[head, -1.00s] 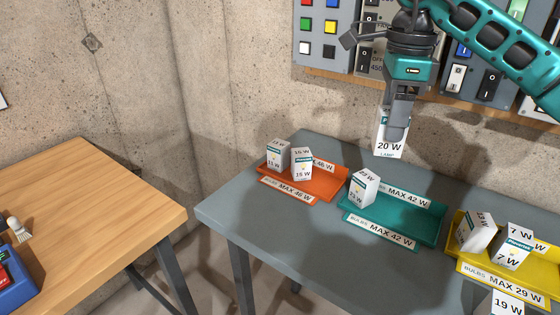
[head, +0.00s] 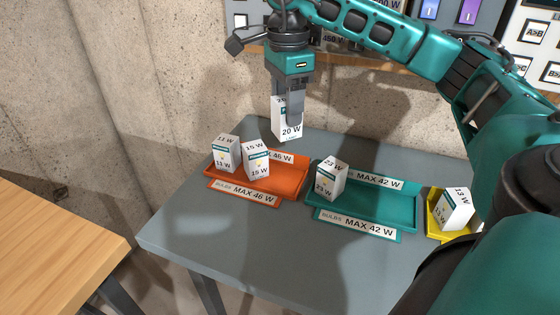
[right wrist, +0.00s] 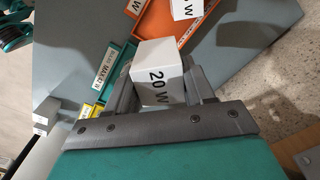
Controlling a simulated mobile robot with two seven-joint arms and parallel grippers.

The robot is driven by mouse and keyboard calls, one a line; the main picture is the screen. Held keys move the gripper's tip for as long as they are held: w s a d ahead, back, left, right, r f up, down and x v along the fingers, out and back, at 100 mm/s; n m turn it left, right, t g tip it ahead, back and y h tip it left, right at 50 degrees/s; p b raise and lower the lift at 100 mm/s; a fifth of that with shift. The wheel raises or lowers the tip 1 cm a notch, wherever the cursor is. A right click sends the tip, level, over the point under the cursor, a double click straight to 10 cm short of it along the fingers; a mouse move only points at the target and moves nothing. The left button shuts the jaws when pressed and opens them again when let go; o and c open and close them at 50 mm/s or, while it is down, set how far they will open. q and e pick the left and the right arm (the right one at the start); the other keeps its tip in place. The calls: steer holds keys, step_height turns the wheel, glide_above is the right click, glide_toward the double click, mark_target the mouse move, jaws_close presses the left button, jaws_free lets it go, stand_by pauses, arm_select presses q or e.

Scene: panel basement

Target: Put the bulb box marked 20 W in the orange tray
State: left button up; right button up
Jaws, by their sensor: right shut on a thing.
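The white bulb box marked 20 W (head: 290,131) is held upright in my right gripper (head: 294,108), which is shut on it. The box hangs in the air above the back right part of the orange tray (head: 286,183). It also shows between the fingers in the right wrist view (right wrist: 158,75). The orange tray is labelled MAX 46 W and holds two white boxes, marked 11 W (head: 226,154) and 15 W (head: 256,160), in its left part. The tray's right part looks bare. My left gripper is not in view.
A teal tray (head: 385,208) labelled MAX 42 W stands to the right with a 23 W box (head: 330,179). A yellow tray (head: 437,217) with a 13 W box (head: 456,208) is partly hidden by my arm. The grey table (head: 178,225) is clear at front left.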

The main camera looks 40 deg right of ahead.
step_height(320, 180, down, 12)
steer(key=shift+f, duration=0.2)
stand_by(0.4)
steer(key=shift+f+b, duration=0.2)
steer(key=shift+b, duration=0.15)
steer(key=o, duration=1)
steer(key=shift+r, duration=0.1)
step_height(320, 180, up, 12)
steer(key=shift+r+p, duration=0.15)
steer(key=shift+p, duration=0.15)
